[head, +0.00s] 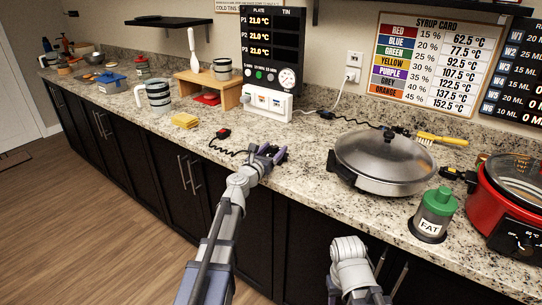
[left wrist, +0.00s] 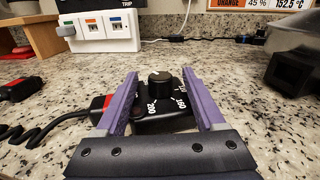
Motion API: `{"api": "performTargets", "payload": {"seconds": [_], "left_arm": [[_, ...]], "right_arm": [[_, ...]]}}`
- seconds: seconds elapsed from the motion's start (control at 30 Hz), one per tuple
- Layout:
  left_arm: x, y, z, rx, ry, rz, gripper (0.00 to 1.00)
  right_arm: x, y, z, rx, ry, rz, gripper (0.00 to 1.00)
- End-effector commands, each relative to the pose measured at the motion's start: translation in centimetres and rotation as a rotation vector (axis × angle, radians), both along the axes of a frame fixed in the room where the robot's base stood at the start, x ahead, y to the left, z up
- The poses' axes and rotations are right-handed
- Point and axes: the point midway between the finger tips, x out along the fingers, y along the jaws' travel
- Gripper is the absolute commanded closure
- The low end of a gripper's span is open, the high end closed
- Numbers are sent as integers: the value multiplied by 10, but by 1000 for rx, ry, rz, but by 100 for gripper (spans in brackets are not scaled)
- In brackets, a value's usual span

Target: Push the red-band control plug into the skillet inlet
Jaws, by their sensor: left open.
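The control plug (left wrist: 165,112), a black box with a dial on top and a red part at its left end (left wrist: 104,102), lies on the counter. It is between the purple fingers of my left gripper (left wrist: 161,100), which is open around it. In the head view my left gripper (head: 268,155) is near the counter's front edge, with the dark plug (head: 281,154) partly hidden at its fingers. My right gripper is out of view.
A red-ended black connector (head: 222,134) with a coiled cord lies left of my left gripper. A FAT canister (head: 434,214) and a red cooker (head: 504,205) stand right of the skillet. A white switch box (head: 268,103) stands behind. The counter between plug and skillet is clear.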

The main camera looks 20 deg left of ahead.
Motion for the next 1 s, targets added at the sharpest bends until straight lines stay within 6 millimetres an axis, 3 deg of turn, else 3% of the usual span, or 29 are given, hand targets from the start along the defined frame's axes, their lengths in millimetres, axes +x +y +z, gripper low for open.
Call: {"api": "performTargets", "payload": {"seconds": [0.27,0.87,1.0], "left_arm": [[5,-2,0,0,0,0,30],[5,-1,0,0,0,0,98],[5,-1,0,0,0,0,100]], "right_arm": [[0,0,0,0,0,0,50],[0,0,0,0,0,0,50],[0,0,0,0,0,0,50]]}}
